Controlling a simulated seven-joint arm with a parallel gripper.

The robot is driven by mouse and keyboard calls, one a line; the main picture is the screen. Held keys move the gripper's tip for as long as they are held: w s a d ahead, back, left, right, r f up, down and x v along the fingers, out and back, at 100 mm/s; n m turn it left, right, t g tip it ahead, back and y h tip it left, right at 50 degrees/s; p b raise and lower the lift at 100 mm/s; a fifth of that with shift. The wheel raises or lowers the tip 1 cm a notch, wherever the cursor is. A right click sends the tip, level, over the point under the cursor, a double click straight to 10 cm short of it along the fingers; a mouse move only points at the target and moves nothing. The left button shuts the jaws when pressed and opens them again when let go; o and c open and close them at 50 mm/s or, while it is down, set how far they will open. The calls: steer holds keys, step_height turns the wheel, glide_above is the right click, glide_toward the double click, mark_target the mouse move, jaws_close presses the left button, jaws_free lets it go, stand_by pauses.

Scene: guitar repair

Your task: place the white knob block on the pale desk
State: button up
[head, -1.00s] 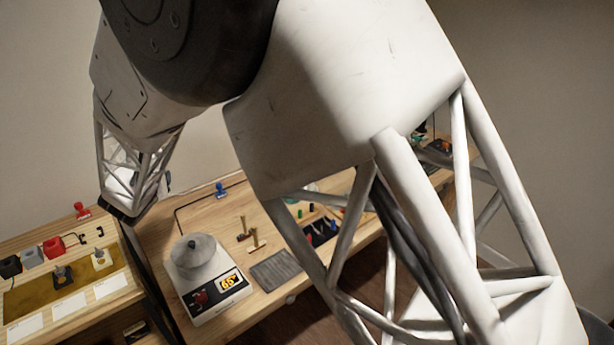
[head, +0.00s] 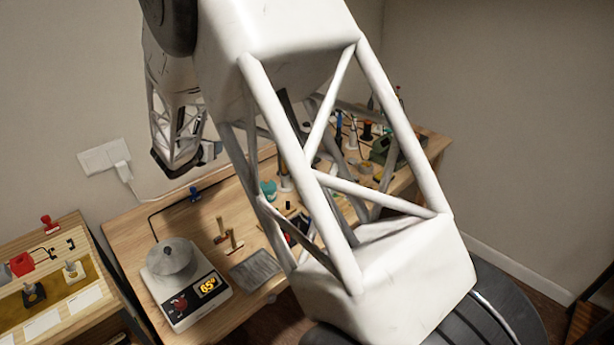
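A small whitish block with a knob-like top (head: 73,270) stands on the yellowish mat of the left wooden desk (head: 62,232), in the head view. It may be the white knob block; it is too small to be sure. A similar black block (head: 34,292) stands left of it. A second wooden desk (head: 128,232) stands to the right; I cannot tell which desk is meant by the pale one. My white truss arm fills the middle of the view. My gripper is not clearly visible beyond the far arm link, so its hold cannot be seen.
A white heater with a lit display (head: 190,300) carries a grey pot (head: 170,258) on the right desk. A red block (head: 22,263) sits on the left desk. A grey mat (head: 256,269) and brass-coloured pieces (head: 234,241) lie nearby. Tools crowd the far right end.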

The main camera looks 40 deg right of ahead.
steer(key=s+d+m+g+h, duration=0.1)
steer(key=d+m+g, duration=0.1)
steer(key=d, duration=0.6)
step_height(320, 180, down, 17)
steer(key=shift+s+d+r, duration=0.1)
steer(key=shift+d+r, duration=0.05)
steer(key=shift+r, duration=0.05)
steer(key=w+d, duration=0.1)
steer(key=w, duration=0.3)
steer(key=w+d+f, duration=0.1)
steer(key=w+d, duration=0.1)
steer(key=w, duration=0.3)
steer(key=w+d, duration=0.2)
steer(key=w, duration=0.3)
steer(key=shift+d+f, duration=0.15)
steer(key=shift+d, duration=0.1)
steer(key=shift+w+d+f, duration=0.1)
steer(key=shift+w+d, duration=0.1)
steer(key=shift+w, duration=0.25)
steer(key=shift+f, duration=1.75)
